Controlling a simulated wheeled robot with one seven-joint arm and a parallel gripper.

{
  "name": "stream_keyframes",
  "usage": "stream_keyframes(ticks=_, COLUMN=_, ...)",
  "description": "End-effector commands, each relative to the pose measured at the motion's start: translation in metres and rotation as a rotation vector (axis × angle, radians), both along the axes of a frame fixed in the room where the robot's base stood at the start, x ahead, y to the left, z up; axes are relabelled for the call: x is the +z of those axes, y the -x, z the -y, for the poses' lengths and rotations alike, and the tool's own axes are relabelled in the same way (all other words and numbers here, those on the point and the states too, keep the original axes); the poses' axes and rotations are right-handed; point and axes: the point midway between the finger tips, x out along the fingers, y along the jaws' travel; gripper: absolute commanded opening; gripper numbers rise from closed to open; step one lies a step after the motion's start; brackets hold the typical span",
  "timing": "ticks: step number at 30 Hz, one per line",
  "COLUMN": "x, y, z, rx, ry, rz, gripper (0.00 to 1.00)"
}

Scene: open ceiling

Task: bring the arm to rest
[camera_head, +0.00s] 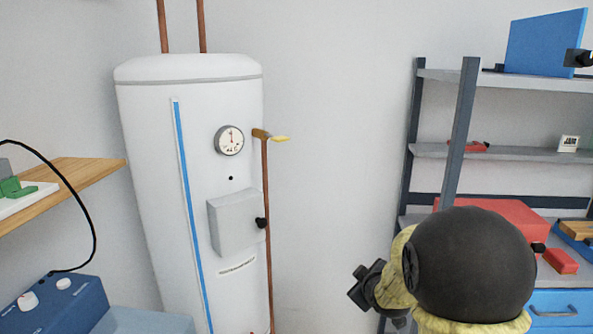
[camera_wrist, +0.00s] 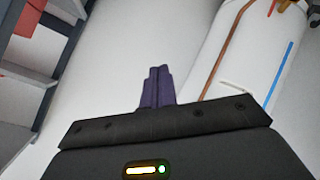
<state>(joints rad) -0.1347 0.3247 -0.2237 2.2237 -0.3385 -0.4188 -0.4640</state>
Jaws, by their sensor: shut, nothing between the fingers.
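My gripper (camera_wrist: 158,70) shows in the wrist view with its two dark purple fingers pressed together and nothing between them. It points at the bare wall and floor area between the shelf and the white boiler. In the head view my arm is at the lower right, with a big dark rounded joint and yellowish links. A dark part at the arm's left side may be the gripper end, but its fingers cannot be made out there.
A tall white boiler (camera_head: 155,200) with a gauge (camera_head: 229,140) and copper pipe (camera_head: 267,230) stands left of centre. A grey shelf rack (camera_head: 530,155) with a red case (camera_head: 497,215) stands behind my arm. A wooden shelf (camera_head: 85,175) and blue box (camera_head: 60,307) are at left.

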Motion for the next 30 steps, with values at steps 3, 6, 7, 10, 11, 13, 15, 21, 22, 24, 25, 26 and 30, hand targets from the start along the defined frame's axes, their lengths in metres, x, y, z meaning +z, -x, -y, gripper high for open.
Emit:
stream_keyframes(ticks=3, x=-0.017, y=0.054, z=0.007, rx=-0.171, ry=-0.138, rz=-0.179, gripper=0.0)
stream_keyframes(ticks=6, x=-0.032, y=0.101, z=0.007, rx=-0.303, ry=-0.235, rz=-0.323, gripper=0.0)
stream_keyframes(ticks=7, x=-0.035, y=0.114, z=0.007, rx=-0.339, ry=-0.259, rz=-0.361, gripper=0.0)
stream_keyframes(ticks=10, x=-0.045, y=0.153, z=0.003, rx=-0.442, ry=-0.323, rz=-0.476, gripper=0.0)
stream_keyframes(ticks=11, x=-0.047, y=0.164, z=0.001, rx=-0.471, ry=-0.342, rz=-0.506, gripper=0.0)
stream_keyframes(ticks=13, x=-0.052, y=0.189, z=-0.003, rx=-0.53, ry=-0.374, rz=-0.574, gripper=0.0)
stream_keyframes(ticks=15, x=-0.055, y=0.212, z=-0.007, rx=-0.588, ry=-0.402, rz=-0.636, gripper=0.0)
stream_keyframes(ticks=21, x=-0.042, y=0.25, z=-0.014, rx=-0.688, ry=-0.443, rz=-0.738, gripper=0.0)
stream_keyframes(ticks=22, x=-0.038, y=0.25, z=-0.014, rx=-0.687, ry=-0.442, rz=-0.738, gripper=0.0)
stream_keyframes(ticks=24, x=-0.028, y=0.249, z=-0.014, rx=-0.686, ry=-0.442, rz=-0.737, gripper=0.0)
stream_keyframes(ticks=25, x=-0.024, y=0.249, z=-0.013, rx=-0.685, ry=-0.442, rz=-0.737, gripper=0.0)
stream_keyframes(ticks=26, x=-0.019, y=0.249, z=-0.013, rx=-0.685, ry=-0.442, rz=-0.737, gripper=0.0)
stream_keyframes(ticks=30, x=0.006, y=0.249, z=-0.013, rx=-0.684, ry=-0.441, rz=-0.736, gripper=0.0)
